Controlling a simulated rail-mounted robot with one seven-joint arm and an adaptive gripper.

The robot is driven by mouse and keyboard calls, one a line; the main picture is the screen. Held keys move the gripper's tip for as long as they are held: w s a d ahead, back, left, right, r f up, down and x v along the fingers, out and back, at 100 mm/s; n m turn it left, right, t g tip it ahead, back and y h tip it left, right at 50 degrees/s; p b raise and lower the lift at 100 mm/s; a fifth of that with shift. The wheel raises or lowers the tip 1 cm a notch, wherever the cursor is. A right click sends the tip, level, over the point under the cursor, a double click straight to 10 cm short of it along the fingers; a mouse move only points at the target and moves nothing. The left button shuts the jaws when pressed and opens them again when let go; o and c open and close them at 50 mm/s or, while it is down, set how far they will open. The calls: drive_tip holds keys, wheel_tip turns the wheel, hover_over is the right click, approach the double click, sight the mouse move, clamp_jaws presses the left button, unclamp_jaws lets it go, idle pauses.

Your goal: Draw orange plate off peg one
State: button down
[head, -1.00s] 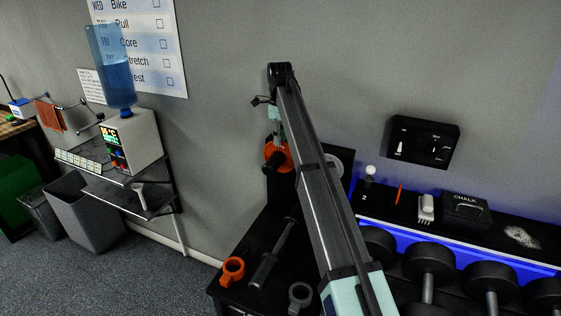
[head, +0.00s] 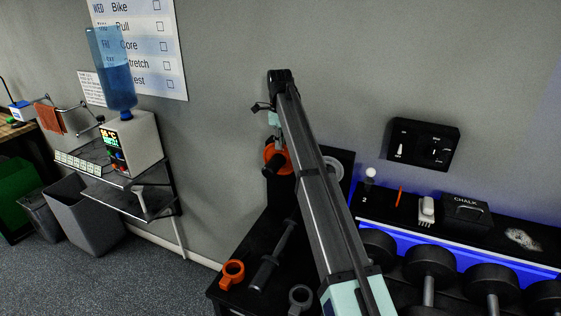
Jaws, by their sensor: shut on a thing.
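The orange plate (head: 270,155) is a ring upright on the dark rack near the wall, around a black peg (head: 272,168) whose end shows in front of it. My gripper (head: 276,138) is at the plate's upper edge and is shut on it. My forearm runs across the view and hides part of the plate's right side and most of the fingers. A pale grey plate (head: 335,168) is on the rack just right of my arm, partly hidden.
On the low black surface lie an orange collar (head: 232,272), a dumbbell-like bar (head: 275,256) and a grey collar (head: 300,298). Right are a ledge with a chalk box (head: 466,209) and dumbbells (head: 428,266). A wall shelf (head: 130,195) stands left.

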drive_tip(key=s+a+p, duration=0.2)
drive_tip(key=s+a, duration=0.2)
drive_tip(key=s, duration=0.9)
drive_tip(key=shift+a+p, duration=0.2)
drive_tip(key=shift+p, duration=0.15)
idle(1.3)
